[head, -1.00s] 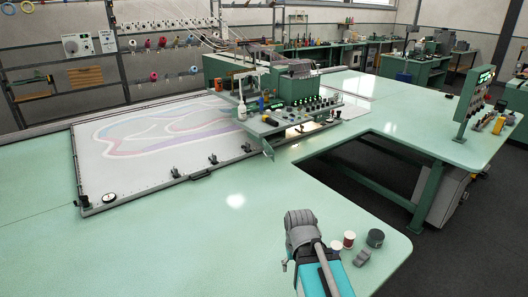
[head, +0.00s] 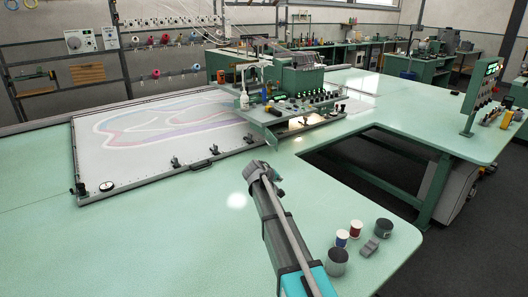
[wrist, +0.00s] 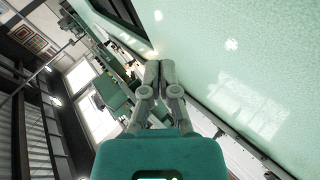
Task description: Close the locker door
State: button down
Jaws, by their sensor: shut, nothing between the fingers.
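I cannot make out a locker door in either view. My gripper (wrist: 158,68) is shut and empty in the wrist view, its two grey fingers together beyond the teal housing, with the green table surface to their right. In the head view my arm reaches up from the bottom over the green table (head: 120,240); its grey end is near the middle of the picture, and the fingers cannot be told apart there.
Spools (head: 342,238), a dark jar (head: 384,228) and a dark cup (head: 337,262) stand near the table's front right corner. A tufting frame (head: 95,160) lies left, the green machine (head: 295,82) behind. A control panel (head: 482,95) stands right.

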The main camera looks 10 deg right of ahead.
jog(key=w+a+r+n+t+b, duration=0.1)
jog(key=w+a+n+t+b, duration=0.1)
jog(key=w+a, duration=0.4)
jog(key=w+a+r+n+t+b, duration=0.2)
jog(key=w+a+n+t, duration=0.1)
jog(key=w, duration=1.2)
jog(key=a+t, duration=0.1)
jog(key=a, duration=0.1)
jog(key=shift+w+a+n+h, duration=0.35)
jog(key=shift+n+h, duration=0.05)
jog(key=shift+w+d, duration=0.1)
jog(key=shift+w, duration=0.05)
jog(key=s+d+b+x, duration=0.1)
jog(key=d+b+x, duration=0.1)
jog(key=x, duration=1)
jog(key=shift+d+b, duration=0.25)
jog(key=shift+b, duration=0.1)
jog(key=shift+t, duration=0.3)
